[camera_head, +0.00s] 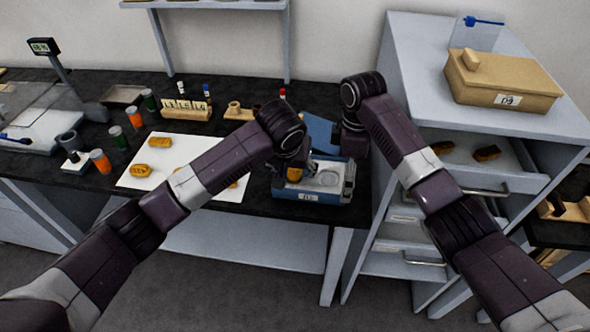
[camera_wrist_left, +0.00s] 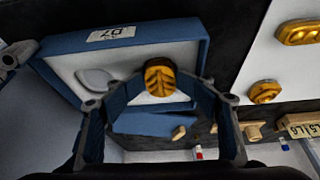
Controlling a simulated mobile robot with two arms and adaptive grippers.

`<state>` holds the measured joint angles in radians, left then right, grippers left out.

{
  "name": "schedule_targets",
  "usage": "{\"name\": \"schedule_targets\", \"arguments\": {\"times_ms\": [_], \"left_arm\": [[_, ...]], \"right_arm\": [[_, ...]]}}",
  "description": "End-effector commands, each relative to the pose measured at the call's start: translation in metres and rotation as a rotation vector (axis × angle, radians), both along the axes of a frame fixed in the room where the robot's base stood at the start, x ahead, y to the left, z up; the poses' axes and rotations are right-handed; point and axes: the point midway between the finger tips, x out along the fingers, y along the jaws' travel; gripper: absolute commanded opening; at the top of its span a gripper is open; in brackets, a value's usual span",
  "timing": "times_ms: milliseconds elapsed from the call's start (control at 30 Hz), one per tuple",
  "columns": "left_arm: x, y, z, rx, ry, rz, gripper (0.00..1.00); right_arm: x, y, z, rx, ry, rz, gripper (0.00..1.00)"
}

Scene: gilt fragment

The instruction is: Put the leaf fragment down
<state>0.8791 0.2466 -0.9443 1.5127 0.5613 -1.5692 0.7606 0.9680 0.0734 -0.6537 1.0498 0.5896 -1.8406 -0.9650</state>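A gold leaf fragment (camera_head: 294,174) sits between the fingertips of my left gripper (camera_head: 298,172), which looks shut on it. In the left wrist view the fragment (camera_wrist_left: 160,77) shows its veined face, with the fingers closing in from both sides. It is over the open blue box (camera_head: 312,195) labelled D7, whose pale lining has a rounded recess. The box also shows in the left wrist view (camera_wrist_left: 190,28). Whether the fragment touches the lining I cannot tell. My right gripper (camera_head: 340,157) is beside the box's right rear, its fingers mostly hidden.
A white sheet (camera_head: 135,180) with several gold fragments lies left of the box. Jars, a labelled wooden block (camera_head: 185,108) and a scale (camera_head: 40,125) stand farther left. A grey cabinet (camera_head: 400,60) with open drawers stands close on the right, a wooden box (camera_head: 500,80) on top.

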Motion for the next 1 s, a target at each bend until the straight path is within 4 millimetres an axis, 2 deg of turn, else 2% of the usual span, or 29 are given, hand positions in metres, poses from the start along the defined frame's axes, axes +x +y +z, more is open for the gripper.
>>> {"name": "schedule_targets", "arguments": {"times_ms": [33, 267, 367, 467, 800, 1000], "left_arm": [[-0.008, 0.002, -0.011, 0.011, 0.029, -0.001, 0.46], [-0.008, 0.002, -0.010, 0.011, 0.029, -0.001, 0.46], [-0.007, 0.002, -0.004, 0.010, 0.025, -0.001, 0.46], [-0.010, 0.001, 0.011, 0.008, 0.022, -0.004, 0.46], [-0.036, 0.004, 0.085, 0.003, 0.011, -0.004, 0.46], [-0.046, 0.005, 0.111, 0.002, 0.011, -0.003, 0.46]], "right_arm": [[0.001, 0.001, 0.001, 0.004, -0.005, -0.002, 0.67], [0.002, 0.000, 0.001, 0.002, -0.007, -0.007, 0.67], [0.003, 0.000, 0.001, 0.002, -0.008, -0.008, 0.67], [0.003, 0.000, 0.001, 0.001, -0.008, -0.008, 0.67], [0.002, -0.001, 0.000, -0.001, -0.004, -0.008, 0.67], [0.001, -0.002, -0.001, -0.002, -0.003, -0.007, 0.67]]}}
